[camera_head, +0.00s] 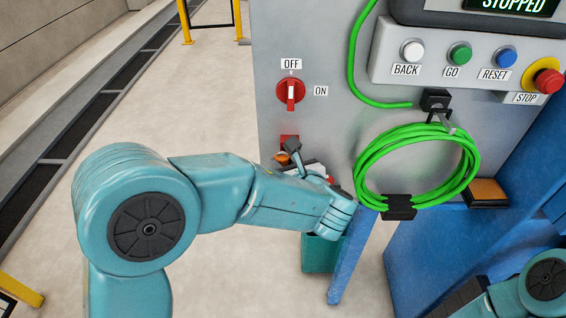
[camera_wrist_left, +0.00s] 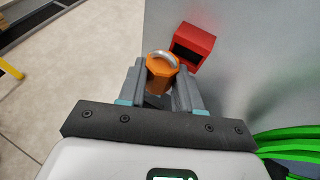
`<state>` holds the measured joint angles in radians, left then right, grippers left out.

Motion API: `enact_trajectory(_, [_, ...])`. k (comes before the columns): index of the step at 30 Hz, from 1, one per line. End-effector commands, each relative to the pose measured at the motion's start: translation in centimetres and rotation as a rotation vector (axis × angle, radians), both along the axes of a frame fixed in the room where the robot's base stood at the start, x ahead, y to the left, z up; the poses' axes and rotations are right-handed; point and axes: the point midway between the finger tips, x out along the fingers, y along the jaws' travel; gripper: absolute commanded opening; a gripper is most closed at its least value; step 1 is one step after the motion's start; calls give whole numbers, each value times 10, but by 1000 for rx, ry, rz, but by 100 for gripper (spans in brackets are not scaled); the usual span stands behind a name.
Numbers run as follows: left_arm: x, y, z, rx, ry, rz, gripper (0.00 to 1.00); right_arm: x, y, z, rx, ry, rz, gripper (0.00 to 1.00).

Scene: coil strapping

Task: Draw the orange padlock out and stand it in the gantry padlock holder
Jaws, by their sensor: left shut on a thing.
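The orange padlock (camera_wrist_left: 160,72), with a silver shackle on top, is between the two fingers of my left gripper (camera_wrist_left: 162,85) in the left wrist view. The gripper is shut on it. In the head view my left gripper (camera_head: 287,152) is at the grey panel, below the red switch, and only a small orange part of the padlock (camera_head: 281,157) shows. A red box with a dark opening (camera_wrist_left: 193,45) is on the panel just beyond the padlock; the padlock looks clear of the opening. I cannot make out which thing is the gantry padlock holder. My right gripper is not clearly seen.
The red rotary switch (camera_head: 291,92) points to OFF. A coiled green hose (camera_head: 418,135) hangs to the right of my left arm. A button panel (camera_head: 465,62) is above it. A teal bin (camera_head: 322,252) and blue frame stand below. Open floor lies left.

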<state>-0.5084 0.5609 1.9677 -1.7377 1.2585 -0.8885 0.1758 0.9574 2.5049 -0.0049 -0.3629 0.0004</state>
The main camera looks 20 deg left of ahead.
Motion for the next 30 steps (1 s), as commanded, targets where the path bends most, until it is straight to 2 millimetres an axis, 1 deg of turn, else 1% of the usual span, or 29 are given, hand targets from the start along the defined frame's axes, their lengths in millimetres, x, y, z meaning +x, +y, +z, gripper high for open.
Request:
enact_trajectory(6, [-2, -2, -1, 1, -3, 1, 0, 0, 0, -4, 0, 0, 0, 64])
enact_trajectory(8, [-2, -1, -5, 1, -3, 1, 0, 0, 0, -7, 0, 0, 0, 64])
enact_trajectory(11, [-3, -2, -12, 2, -2, 1, 0, 0, 0, -14, 0, 0, 0, 64])
enact_trajectory(22, [-1, -1, -51, 1, -2, 1, 0, 0, 0, -48, 0, 0, 0, 64])
enact_trajectory(26, [-1, 0, -57, 1, -2, 1, 0, 0, 0, -54, 0, 0, 0, 64])
enact_trajectory(30, [0, 0, -58, 1, -2, 1, 0, 0, 0, -54, 0, 0, 0, 64])
